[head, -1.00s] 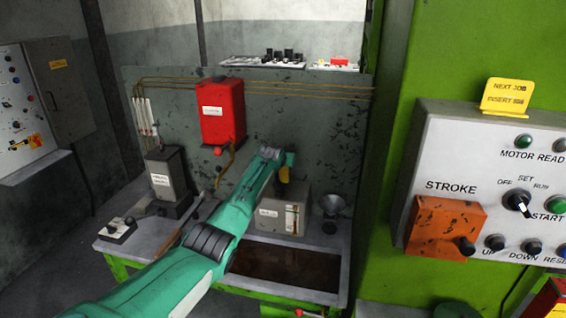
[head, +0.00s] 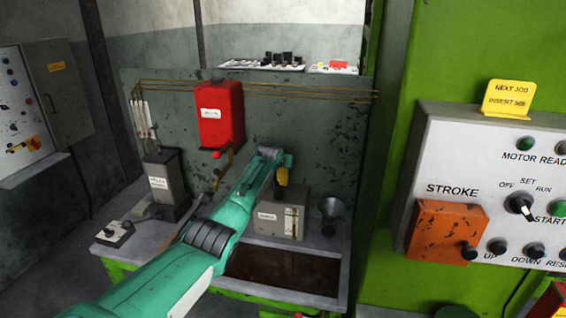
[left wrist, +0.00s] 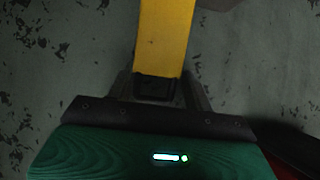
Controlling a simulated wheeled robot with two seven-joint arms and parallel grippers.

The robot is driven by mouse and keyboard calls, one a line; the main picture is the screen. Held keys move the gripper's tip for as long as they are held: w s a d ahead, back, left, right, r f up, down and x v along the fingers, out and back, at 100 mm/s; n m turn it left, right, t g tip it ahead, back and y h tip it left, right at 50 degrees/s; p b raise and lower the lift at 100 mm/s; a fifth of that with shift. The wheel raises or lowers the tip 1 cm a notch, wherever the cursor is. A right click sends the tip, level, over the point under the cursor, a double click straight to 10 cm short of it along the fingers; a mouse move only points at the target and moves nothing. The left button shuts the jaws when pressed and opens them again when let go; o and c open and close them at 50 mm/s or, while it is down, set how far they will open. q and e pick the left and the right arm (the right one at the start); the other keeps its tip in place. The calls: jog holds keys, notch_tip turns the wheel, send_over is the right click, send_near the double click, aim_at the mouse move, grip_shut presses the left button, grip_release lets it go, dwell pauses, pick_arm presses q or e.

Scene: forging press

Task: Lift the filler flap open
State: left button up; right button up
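A small grey box (head: 267,218) with a white label and a sight gauge stands on the bench at the back panel. I cannot make out a separate filler flap on it; my arm and gripper cover part of its top. My left arm reaches in, and its yellow-fingered gripper (head: 282,178) points down at the box's upper edge. In the left wrist view the yellow finger (left wrist: 164,40) runs up from a black mount against the flaked grey panel. The views do not show a gap between fingers or anything held. My right gripper is out of view.
A metal funnel (head: 332,209) stands right of the box, and a red box (head: 221,112) hangs above left. A dark sunken tray (head: 283,270) lies in front. The green press column (head: 385,170) and control panel (head: 500,190) bound the right side.

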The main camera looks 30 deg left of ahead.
pick_arm(q)
jog(key=shift+f, duration=0.35)
jog(key=shift+d+r, duration=0.1)
jog(key=shift+w, duration=0.2)
jog(key=shift+s, duration=0.1)
jog(key=shift+v, duration=1.5)
jog(key=b+v, duration=0.3)
jog(key=v, duration=0.7)
jog(key=shift+s+r, duration=0.2)
jog(key=shift+s, duration=0.05)
